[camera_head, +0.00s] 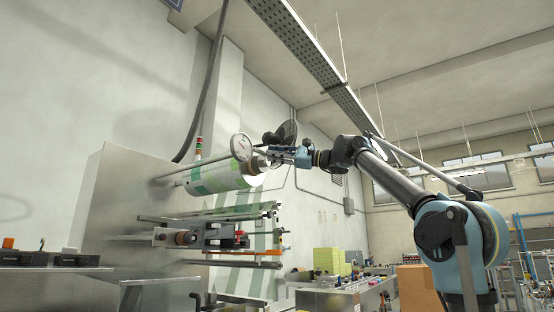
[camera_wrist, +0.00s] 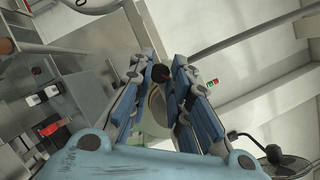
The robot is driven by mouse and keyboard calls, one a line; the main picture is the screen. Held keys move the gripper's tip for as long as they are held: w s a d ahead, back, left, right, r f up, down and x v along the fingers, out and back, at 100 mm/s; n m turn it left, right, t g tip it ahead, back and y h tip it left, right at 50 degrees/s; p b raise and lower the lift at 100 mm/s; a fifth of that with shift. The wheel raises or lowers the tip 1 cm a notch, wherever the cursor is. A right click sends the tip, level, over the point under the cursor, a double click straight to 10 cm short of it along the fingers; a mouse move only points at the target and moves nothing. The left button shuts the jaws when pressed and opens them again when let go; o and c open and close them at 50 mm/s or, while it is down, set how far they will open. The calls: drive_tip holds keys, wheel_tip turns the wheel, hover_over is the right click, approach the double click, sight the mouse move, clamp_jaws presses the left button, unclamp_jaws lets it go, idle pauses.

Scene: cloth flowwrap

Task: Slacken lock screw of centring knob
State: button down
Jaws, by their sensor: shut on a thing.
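A film roll (camera_head: 212,178) with green and white bands sits on a shaft out from the grey machine in the head view. A pale round dial (camera_head: 241,146) stands at its near upper end. My gripper (camera_head: 268,155) is at the right end of the roll. In the wrist view, my gripper (camera_wrist: 162,72) has its blue-padded fingers on either side of a small dark round head, the lock screw (camera_wrist: 161,73), and is shut on it. Behind it a pale round part, perhaps the centring knob (camera_wrist: 153,108), is mostly hidden by the fingers.
The machine's grey panel (camera_head: 125,200) stands left of the roll. Rollers and a red-black unit (camera_head: 228,236) lie below it, with striped film hanging down. A black fan (camera_head: 287,132) is behind my gripper. A signal light (camera_head: 198,148) stands beyond the roll. Open air lies above.

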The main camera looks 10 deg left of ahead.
drive_tip(key=n+h, duration=0.1)
drive_tip(key=n, duration=0.2)
drive_tip(key=n+g+h, duration=0.1)
drive_tip(key=n, duration=0.2)
drive_tip(key=shift+w+r, duration=0.1)
idle(1.0)
drive_tip(key=c, duration=1.5)
unclamp_jaws()
drive_tip(key=d, duration=1.2)
drive_tip(key=shift+f, duration=0.35)
